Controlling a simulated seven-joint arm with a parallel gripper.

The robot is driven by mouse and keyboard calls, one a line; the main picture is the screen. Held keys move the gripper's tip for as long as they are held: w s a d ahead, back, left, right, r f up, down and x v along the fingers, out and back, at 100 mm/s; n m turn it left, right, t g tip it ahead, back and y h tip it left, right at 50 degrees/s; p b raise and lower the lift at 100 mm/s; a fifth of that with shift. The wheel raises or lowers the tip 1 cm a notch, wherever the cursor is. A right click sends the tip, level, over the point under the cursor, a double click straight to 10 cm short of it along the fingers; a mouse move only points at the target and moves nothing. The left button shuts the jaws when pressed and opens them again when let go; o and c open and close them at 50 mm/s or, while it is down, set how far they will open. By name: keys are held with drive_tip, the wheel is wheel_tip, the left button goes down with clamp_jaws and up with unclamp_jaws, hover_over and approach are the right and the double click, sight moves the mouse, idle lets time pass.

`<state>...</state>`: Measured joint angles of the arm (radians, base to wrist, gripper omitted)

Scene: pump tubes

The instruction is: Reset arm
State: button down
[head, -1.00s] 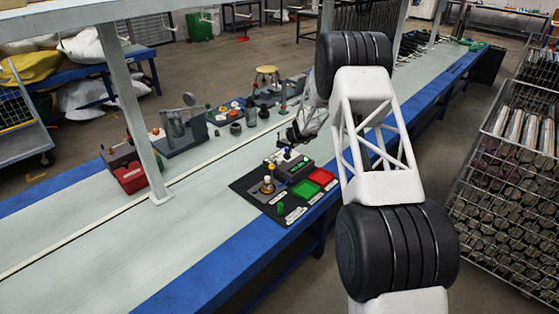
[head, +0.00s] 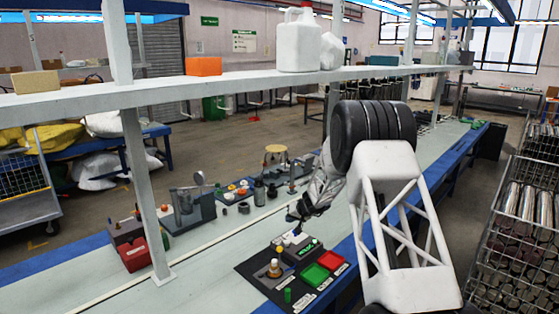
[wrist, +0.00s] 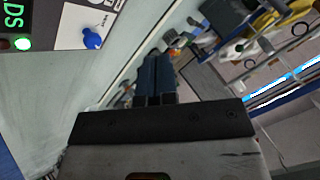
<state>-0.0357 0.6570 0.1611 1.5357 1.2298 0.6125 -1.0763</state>
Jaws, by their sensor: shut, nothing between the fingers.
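My gripper (head: 294,216) is at the end of my bent arm, low over the back of the black mat (head: 250,268). It is small and dark in the head view. In the wrist view its fingers (wrist: 154,98) are together, with nothing held between them. The wrist view shows part of this device, with a blue knob (wrist: 91,39) and a lit green lamp (wrist: 22,44). My gripper appears apart from the device, though the exact gap cannot be told.
A green tray (head: 314,275) and a red tray (head: 331,260) lie on the mat. A brass-coloured part (head: 274,269) stands there too. A shelf post (head: 147,200) rises at the left, under a long shelf (head: 150,95). A wire crate of metal tubes (head: 515,220) is at the right.

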drive_tip(key=s+d+r+g+h, duration=0.1)
drive_tip(key=s+d+r, duration=0.1)
drive_tip(key=s+r, duration=1.3)
drive_tip(key=s+d+r+g+h, duration=0.1)
drive_tip(key=s+d+r, duration=0.2)
drive_tip(key=s+r, duration=1.2)
drive_tip(key=s+d+h, duration=0.2)
drive_tip(key=s+d, duration=0.2)
drive_tip(key=s, duration=1.8)
drive_tip(key=s+d+f+m+h, duration=0.1)
drive_tip(key=s+d+h, duration=0.2)
drive_tip(key=s, duration=1.9)
drive_tip(key=shift+s+d+f+m+g, duration=0.15)
drive_tip(key=shift+d+f+m+g, duration=0.15)
drive_tip(key=shift+d, duration=0.55)
